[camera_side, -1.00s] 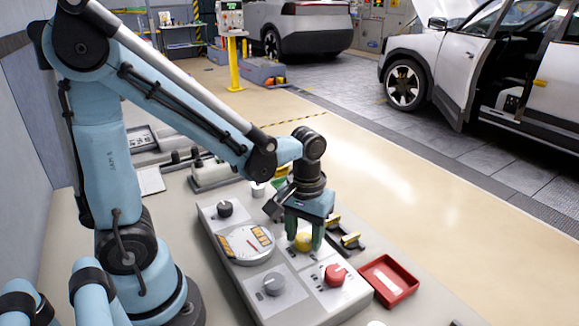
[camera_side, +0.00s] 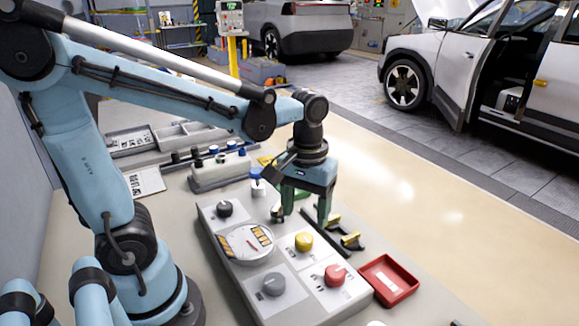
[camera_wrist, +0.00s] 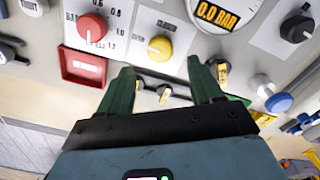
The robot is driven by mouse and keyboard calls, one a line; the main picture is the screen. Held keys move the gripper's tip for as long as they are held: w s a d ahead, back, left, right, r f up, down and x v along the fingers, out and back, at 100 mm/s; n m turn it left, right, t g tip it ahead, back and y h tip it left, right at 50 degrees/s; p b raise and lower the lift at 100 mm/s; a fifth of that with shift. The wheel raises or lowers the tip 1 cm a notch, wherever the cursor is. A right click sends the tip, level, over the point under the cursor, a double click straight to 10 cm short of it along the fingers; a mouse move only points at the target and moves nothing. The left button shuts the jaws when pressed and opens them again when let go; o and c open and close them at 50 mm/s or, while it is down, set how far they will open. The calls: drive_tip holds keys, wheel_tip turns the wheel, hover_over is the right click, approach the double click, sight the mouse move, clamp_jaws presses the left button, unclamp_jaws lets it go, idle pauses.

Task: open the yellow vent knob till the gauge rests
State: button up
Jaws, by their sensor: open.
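The yellow vent knob (camera_side: 304,241) sits on a white plate on the grey panel (camera_side: 215,238), uncovered in the side view. It also shows in the wrist view (camera_wrist: 160,48), just beyond my fingertips. My gripper (camera_side: 301,217) is open and empty, pointing down, above and behind the knob and apart from it. In the wrist view its two green fingers (camera_wrist: 160,75) are spread. The round gauge (camera_side: 246,244) lies left of the knob, with a red needle and orange marks. In the wrist view its display (camera_wrist: 217,14) reads 0.0 BAR.
A red knob (camera_side: 335,275), a grey knob (camera_side: 274,284) and a black knob (camera_side: 224,208) share the panel. A red tray (camera_side: 389,280) stands at its right. A blue-capped item (camera_side: 257,182) stands at the far end.

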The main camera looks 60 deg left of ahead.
sight(302, 237)
drive_tip(key=shift+r, duration=2.9)
drive_tip(key=shift+s+a+f+m+t, duration=0.1)
drive_tip(key=shift+f+m+t, duration=0.45)
drive_tip(key=shift+m+t, duration=0.55)
drive_tip(key=shift+s+a+f+m+t, duration=0.1)
drive_tip(key=shift+f+m+t, duration=0.5)
drive_tip(key=shift+m+t, duration=0.5)
drive_tip(key=shift+s+a+f+m+t, duration=0.1)
drive_tip(key=shift+f+m+t, duration=0.6)
drive_tip(key=shift+t, duration=0.7)
drive_tip(key=shift+r, duration=0.15)
